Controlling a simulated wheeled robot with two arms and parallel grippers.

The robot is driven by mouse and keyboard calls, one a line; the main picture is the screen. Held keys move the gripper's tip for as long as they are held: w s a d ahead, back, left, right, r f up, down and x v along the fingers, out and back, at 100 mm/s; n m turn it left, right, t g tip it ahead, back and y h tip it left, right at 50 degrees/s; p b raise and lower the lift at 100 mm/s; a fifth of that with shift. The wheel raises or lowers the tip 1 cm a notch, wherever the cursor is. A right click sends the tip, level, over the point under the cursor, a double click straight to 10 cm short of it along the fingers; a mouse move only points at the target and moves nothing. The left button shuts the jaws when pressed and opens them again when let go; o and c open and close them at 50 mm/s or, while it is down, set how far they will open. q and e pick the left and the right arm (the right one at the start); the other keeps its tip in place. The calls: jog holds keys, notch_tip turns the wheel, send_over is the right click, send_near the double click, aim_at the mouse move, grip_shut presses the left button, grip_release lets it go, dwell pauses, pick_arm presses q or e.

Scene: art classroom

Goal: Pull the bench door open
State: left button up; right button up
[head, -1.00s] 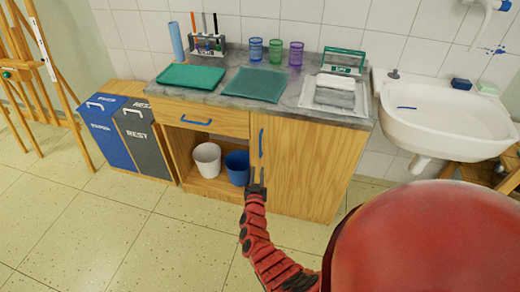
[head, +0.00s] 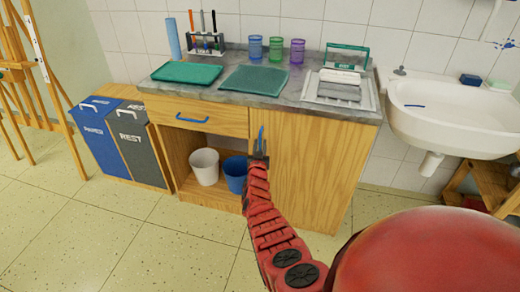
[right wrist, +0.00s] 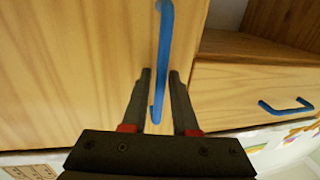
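The bench door (head: 312,175) is a light wood panel on the right of the bench and looks shut. Its vertical blue handle (head: 261,136) is near the door's left edge. My right gripper (head: 259,158) is at the lower part of the handle, partly covering it. In the right wrist view, the handle (right wrist: 164,45) runs between the two black fingers of the right gripper (right wrist: 160,78). The fingers are spread with gaps on both sides, so it is open. My left gripper is not in view.
Left of the door are a drawer (head: 193,118) and an open shelf with a white bucket (head: 204,167) and a blue bucket (head: 235,174). Blue and grey bins stand further left. A sink (head: 450,110) is on the right. The floor in front is clear.

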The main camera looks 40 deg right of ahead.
grip_shut()
dwell(1.4)
